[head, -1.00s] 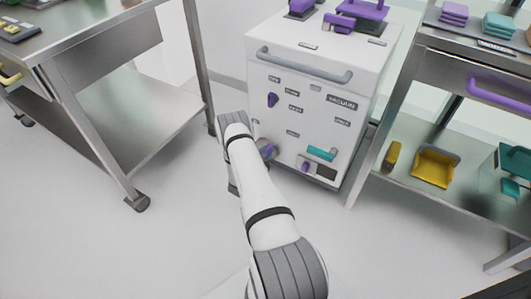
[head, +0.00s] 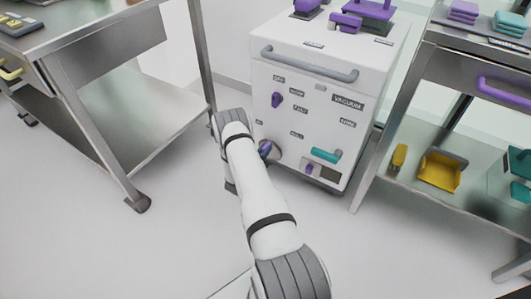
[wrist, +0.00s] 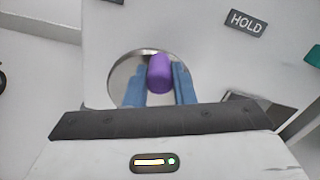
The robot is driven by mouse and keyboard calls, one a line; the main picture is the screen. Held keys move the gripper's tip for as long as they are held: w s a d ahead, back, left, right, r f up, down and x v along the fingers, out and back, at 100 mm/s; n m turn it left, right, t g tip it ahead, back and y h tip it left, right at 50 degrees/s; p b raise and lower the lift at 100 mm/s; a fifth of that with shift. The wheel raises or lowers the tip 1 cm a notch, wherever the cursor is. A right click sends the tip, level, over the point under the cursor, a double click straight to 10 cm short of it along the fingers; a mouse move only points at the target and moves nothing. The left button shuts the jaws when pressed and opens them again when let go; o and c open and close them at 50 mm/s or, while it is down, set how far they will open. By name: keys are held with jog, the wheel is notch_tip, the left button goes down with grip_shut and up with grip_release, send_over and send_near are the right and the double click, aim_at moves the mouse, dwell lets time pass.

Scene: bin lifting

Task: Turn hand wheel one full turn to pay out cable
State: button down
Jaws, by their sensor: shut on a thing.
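The hand wheel (wrist: 123,74) is a round, shiny metal disc low on the front of the white cabinet, with a purple knob (wrist: 159,73). My gripper (wrist: 159,86) has its blue fingers on either side of the knob and is shut on it. The knob sits right of the wheel's middle in the wrist view. The wheel (head: 274,153) also shows in the head view, partly hidden by my arm, with the purple knob (head: 265,147) at its left. The cable is not visible.
The white cabinet (head: 320,80) has a grey bar handle (head: 310,65), a purple knob (head: 276,100) and a teal handle (head: 325,156). A steel table (head: 110,110) stands left and a steel shelf with a yellow bin (head: 441,170) right. The floor in front is clear.

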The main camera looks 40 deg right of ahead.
jog(key=shift+w+a, duration=0.15)
dwell(0.3)
jog(key=c, duration=1.2)
grip_release()
jog(key=p+v, duration=0.2)
jog(key=v, duration=0.5)
jog(key=shift+s+a, duration=0.2)
jog(key=shift+a, duration=0.05)
